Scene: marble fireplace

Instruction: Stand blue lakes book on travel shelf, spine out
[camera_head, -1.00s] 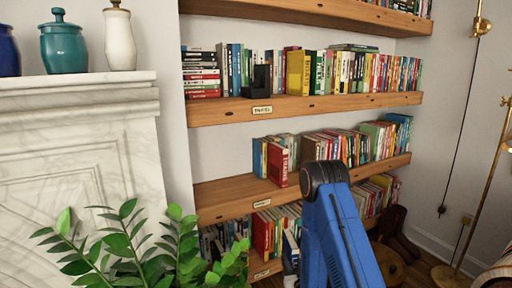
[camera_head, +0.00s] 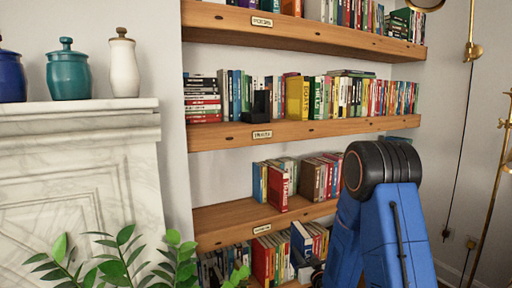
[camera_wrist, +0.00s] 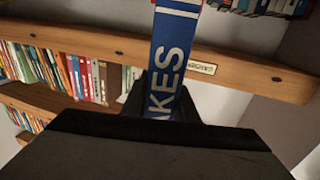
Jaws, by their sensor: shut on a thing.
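The blue lakes book (camera_wrist: 172,60) shows in the wrist view as an upright blue strip with large white letters ending in "KES". My gripper (camera_wrist: 164,100) is shut on it, with dark fingers on both sides of its lower part. The book's top runs out of the picture. A wooden shelf (camera_wrist: 240,72) with a small label passes behind the book. In the head view the shelves carry small labels whose words I cannot read surely, so I cannot tell which is the travel shelf. My arm hides part of the lower shelves there.
The middle shelf (camera_head: 350,125) is packed with books. The shelf below (camera_head: 225,218) has bare wood at its left, beside a red book (camera_head: 278,187). A marble mantel (camera_head: 80,108) with jars and a leafy plant (camera_head: 125,262) are at left. A brass lamp (camera_head: 503,122) stands right.

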